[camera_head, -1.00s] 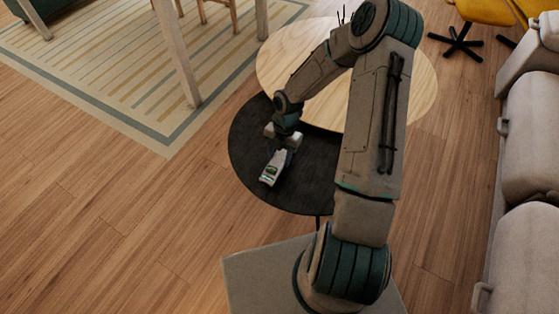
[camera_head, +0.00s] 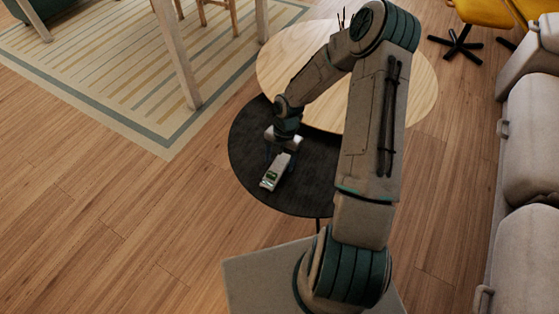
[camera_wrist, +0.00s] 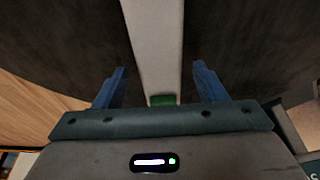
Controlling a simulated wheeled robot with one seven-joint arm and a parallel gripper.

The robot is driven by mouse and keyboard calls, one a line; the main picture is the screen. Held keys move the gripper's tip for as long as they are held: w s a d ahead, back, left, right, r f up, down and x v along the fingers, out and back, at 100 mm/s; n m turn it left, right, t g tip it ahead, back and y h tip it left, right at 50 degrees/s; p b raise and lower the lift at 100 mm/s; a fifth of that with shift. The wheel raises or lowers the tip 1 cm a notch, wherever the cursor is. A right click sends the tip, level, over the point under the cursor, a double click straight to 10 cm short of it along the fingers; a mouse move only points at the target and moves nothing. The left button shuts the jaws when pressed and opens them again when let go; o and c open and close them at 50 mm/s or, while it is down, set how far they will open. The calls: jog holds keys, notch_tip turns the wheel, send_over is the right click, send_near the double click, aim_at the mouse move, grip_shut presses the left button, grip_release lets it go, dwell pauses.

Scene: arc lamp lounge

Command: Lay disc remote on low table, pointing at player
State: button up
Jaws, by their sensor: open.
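The remote (camera_head: 275,174), a slim pale grey bar with a green patch, lies on the dark round low table (camera_head: 312,190). In the head view its long axis runs from lower left to upper right. My gripper (camera_head: 281,155) is open over the remote's upper end. In the wrist view the remote (camera_wrist: 155,45) runs between the two blue fingers of my gripper (camera_wrist: 158,70), with a visible gap on each side. My gripper hides the remote's upper end in the head view. I cannot make out a player.
A pale wooden round table (camera_head: 290,65) adjoins the dark one behind, partly hidden by my arm. A grey sofa (camera_head: 525,240) stands at the right, with yellow chairs (camera_head: 485,12) at the back right. A striped rug (camera_head: 110,75) lies at the left. Wooden floor is clear at the left front.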

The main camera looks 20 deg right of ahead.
jog(key=p+v, duration=0.3)
jog(key=v, duration=0.8)
notch_tip(320, 180, up, 8)
jog(key=m+h, duration=0.2)
jog(key=m, duration=0.5)
send_over(284, 157)
jog(key=s, duration=0.4)
jog(key=s+a+r+m+t, duration=0.2)
jog(key=s+r+m+t, duration=0.1)
jog(key=s+r+m, duration=1.2)
jog(key=shift+s+r+m+t, duration=0.4)
jog(key=shift+r+m, duration=0.05)
jog(key=shift+m, duration=2.35)
